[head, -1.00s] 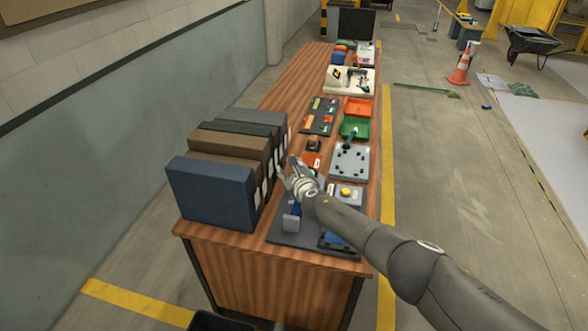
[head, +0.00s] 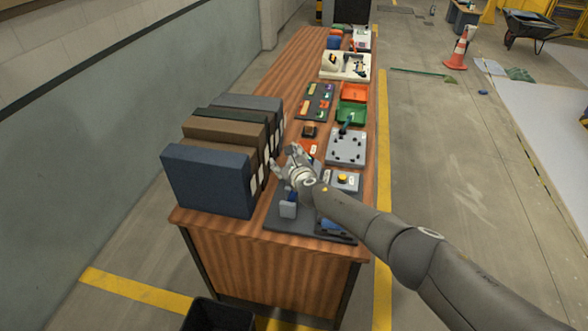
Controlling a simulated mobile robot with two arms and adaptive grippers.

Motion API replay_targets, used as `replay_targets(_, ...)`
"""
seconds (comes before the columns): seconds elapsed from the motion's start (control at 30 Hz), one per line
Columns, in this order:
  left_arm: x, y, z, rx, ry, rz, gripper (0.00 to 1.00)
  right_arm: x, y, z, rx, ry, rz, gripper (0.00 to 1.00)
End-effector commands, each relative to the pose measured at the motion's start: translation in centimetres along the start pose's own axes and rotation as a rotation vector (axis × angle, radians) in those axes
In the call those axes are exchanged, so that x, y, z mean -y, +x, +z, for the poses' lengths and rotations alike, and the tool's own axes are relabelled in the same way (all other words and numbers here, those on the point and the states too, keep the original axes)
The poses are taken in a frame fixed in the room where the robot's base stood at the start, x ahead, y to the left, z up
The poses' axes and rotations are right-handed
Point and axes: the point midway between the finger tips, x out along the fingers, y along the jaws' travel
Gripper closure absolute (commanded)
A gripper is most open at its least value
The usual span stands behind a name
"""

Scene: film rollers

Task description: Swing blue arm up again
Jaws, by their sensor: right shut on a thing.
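A dark grey base plate (head: 277,222) lies at the near end of the wooden bench. On it stands a fixture with a small blue part (head: 292,197), which looks like the blue arm, and a grey-blue block (head: 288,210) just below it in the picture. My right gripper (head: 285,164) is over the far side of the plate, shut on the blue arm; its fingers and wrist hide the grip. Another blue part (head: 332,225) lies at the plate's right, partly behind my forearm. My left gripper is not in view.
Several binders (head: 208,180) stand left of my right gripper. A box with a yellow button (head: 343,180) is right of it, and a grey plate (head: 346,146) is beyond. Green (head: 351,113) and orange (head: 353,92) trays lie farther back. A dark bin (head: 218,315) is on the floor.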

Motion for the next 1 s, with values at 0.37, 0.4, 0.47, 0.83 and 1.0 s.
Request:
replay_targets(0.37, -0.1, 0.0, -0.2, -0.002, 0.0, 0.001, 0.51, -1.4, -2.5, -0.5, -0.006, 0.003, 0.026, 0.48)
replay_targets(0.4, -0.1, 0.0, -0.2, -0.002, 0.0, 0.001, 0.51, -1.4, -2.9, -0.4, -0.004, 0.003, 0.026, 0.48)
replay_targets(0.47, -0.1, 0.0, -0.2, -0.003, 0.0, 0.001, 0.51, -1.4, -3.4, -0.3, -0.002, 0.003, 0.025, 0.48)
replay_targets(0.83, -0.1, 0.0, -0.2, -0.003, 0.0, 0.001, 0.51, -1.5, -6.9, -0.1, -0.001, 0.004, 0.027, 0.48)
replay_targets(1.0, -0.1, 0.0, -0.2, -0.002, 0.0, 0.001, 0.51, -0.9, -8.8, 0.1, 0.0, 0.001, 0.017, 0.48)
